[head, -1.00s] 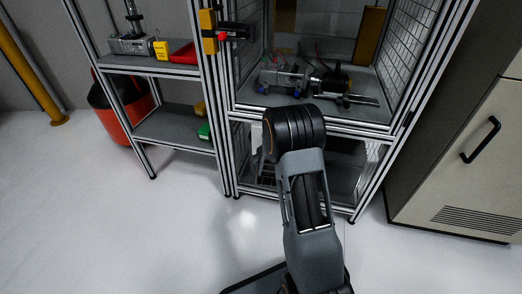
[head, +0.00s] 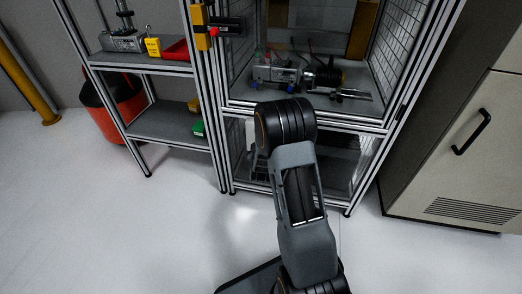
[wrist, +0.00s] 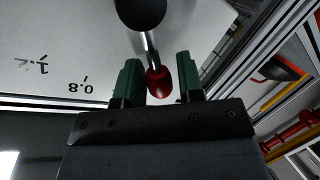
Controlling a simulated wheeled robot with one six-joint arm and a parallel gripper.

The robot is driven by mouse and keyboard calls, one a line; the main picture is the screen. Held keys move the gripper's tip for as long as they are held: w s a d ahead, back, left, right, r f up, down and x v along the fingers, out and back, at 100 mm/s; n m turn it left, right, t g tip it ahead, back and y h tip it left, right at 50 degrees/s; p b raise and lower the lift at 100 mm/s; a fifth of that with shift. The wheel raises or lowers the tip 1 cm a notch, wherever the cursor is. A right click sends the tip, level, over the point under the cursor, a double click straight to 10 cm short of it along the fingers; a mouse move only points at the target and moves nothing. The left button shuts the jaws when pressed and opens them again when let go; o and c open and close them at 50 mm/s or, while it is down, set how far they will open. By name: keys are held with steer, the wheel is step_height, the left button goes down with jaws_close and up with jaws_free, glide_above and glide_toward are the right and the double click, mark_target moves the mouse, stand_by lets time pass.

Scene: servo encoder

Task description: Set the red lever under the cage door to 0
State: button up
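In the wrist view, the red lever knob (wrist: 158,82) sits on a bright metal rod that runs up to a dark round hub (wrist: 140,10). My gripper (wrist: 158,62) has two green fingers, one on each side of the knob. They are open, with a visible gap on both sides of it. A pale scale plate (wrist: 50,60) with the marks "0.8" and "1.2" lies to the left of the rod. No 0 mark shows. In the head view my arm hides the lever and the gripper; the cage frame (head: 300,115) stands behind it.
Metal profile rails border the lever in the wrist view. In the head view a shelf rack (head: 165,122) stands left of the cage, and a beige cabinet (head: 470,170) stands right. A motor assembly (head: 275,72) sits inside the cage. The floor in front is clear.

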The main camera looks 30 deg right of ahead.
steer(key=p+v, duration=0.3)
steer(key=v, duration=1)
steer(key=shift+s+a, duration=0.15)
steer(key=shift+s, duration=0.1)
steer(key=shift+r+p, duration=0.2)
steer(key=shift+p, duration=0.1)
steer(key=s+a+r+m+g+y+p, duration=0.1)
steer(key=a+r+g+y+p, duration=0.2)
steer(key=r+p, duration=0.9)
steer(key=s+a+r+g+y+p, duration=0.1)
steer(key=a+r+y+p, duration=0.4)
steer(key=r, duration=1)
steer(key=s+r+g+p, duration=0.3)
steer(key=s+r+p, duration=0.4)
steer(key=r, duration=0.3)
steer(key=s+a+r+m+g+h+p, duration=0.1)
steer(key=s+r+g+p, duration=0.1)
steer(key=s+r+p, duration=0.4)
step_height(320, 180, up, 4)
steer(key=shift+s+a+f+g+p, duration=0.15)
steer(key=shift+s+g+p, duration=0.25)
steer(key=shift+p, duration=0.7)
